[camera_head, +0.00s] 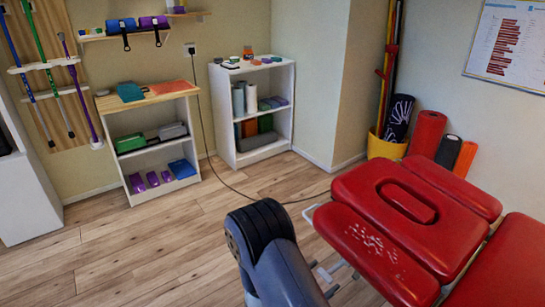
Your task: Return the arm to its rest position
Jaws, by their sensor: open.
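A dark grey rounded part of my own arm (268,252) rises from the bottom middle of the head view, in front of the wooden floor and left of the red treatment table. My gripper's fingers do not show in this view. No held object is visible.
The red padded treatment table (462,222) fills the lower right, close to my arm. Two low shelf units, one wood-topped (148,97) and one white (285,108), stand at the back wall. A cable (232,189) crosses the floor (150,245), which is clear at left.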

